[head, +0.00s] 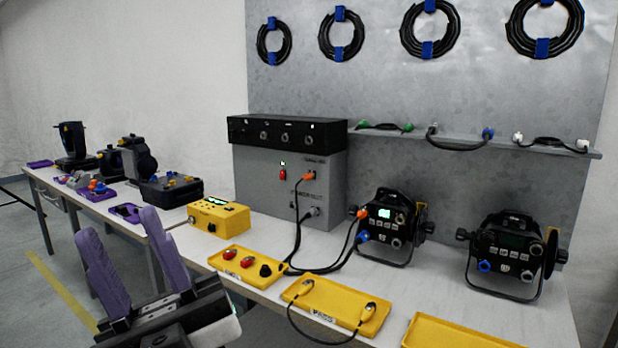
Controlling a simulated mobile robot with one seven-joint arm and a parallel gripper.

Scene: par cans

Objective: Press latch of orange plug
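One orange plug (308,176) is in the front of the grey power box (325,205), with a black cable hanging from it. The latches are too small to make out, and I cannot tell which orange plug is meant. My gripper (120,228) has two purple fingers, spread apart with nothing between them. It is at the lower left, in front of the bench and well away from both orange plugs.
A yellow tester box (218,217), a yellow tray with red and black knobs (247,281) and a yellow tray with a cable (337,322) line the bench front. A second par can (507,260) stands at right. Black cables loop across the bench below the grey box.

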